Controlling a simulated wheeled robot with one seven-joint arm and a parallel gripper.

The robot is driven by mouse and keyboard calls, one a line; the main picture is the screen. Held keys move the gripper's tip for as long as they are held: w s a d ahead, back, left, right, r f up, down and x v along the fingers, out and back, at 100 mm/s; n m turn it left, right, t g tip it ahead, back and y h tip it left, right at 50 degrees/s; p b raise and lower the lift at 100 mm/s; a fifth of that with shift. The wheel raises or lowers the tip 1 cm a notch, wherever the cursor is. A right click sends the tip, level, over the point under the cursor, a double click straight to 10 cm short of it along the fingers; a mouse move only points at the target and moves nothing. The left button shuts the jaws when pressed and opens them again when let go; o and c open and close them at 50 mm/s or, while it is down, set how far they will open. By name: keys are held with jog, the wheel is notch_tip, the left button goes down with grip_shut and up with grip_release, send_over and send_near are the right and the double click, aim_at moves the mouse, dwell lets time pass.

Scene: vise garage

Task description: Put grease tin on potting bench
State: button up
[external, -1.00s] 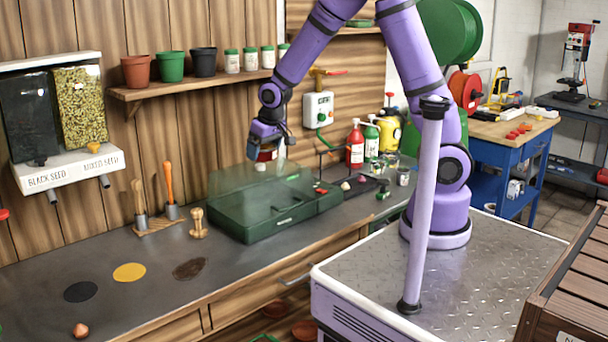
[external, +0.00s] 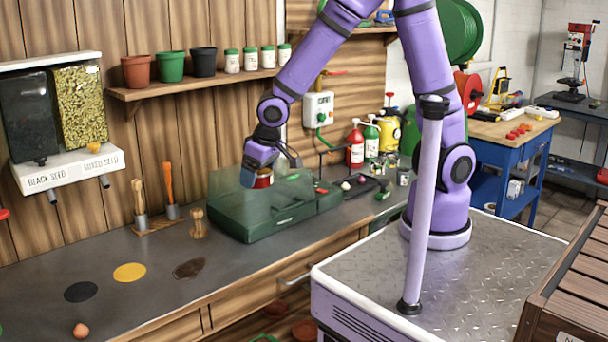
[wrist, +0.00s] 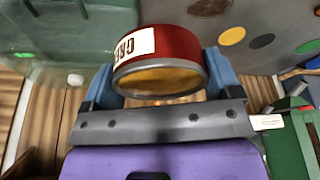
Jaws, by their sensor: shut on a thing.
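The grease tin (wrist: 178,46) is red with a grey rim and a white label in the wrist view. It also shows as a small red piece (external: 264,179) in the external view, partly hidden by the jaws. My gripper (wrist: 160,82) is shut on the tin, its blue fingers on either side. In the external view my gripper (external: 263,175) holds it in the air over the see-through lid area of the green case. The potting bench (external: 130,310) has a long grey top with wooden drawers, running below the tin.
The green case (external: 275,226) with a clear lid (external: 232,188) stands close under my gripper.

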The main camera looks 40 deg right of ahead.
jog(key=shift+s+a+f, duration=0.1)
jog(key=shift+s+a, duration=0.4)
jog(key=shift+s, duration=0.35)
notch_tip(320, 180, down, 18)
jog(key=shift+w+r, duration=0.1)
jog(key=shift+r, duration=0.1)
send_over(210, 252)
jog(key=shift+s+d+f, duration=0.15)
jog(key=shift+s+f, duration=0.1)
jog(key=shift+f, duration=0.2)
jog(key=shift+s+d+f, duration=0.1)
jog(key=shift+s+f, duration=0.1)
jog(key=shift+f, duration=0.2)
jog(key=shift+w+f, duration=0.15)
jog(key=shift+f, duration=1.6)
jog(key=shift+f, duration=0.1)
jog(key=o, duration=0.9)
jog(key=v, duration=1.2)
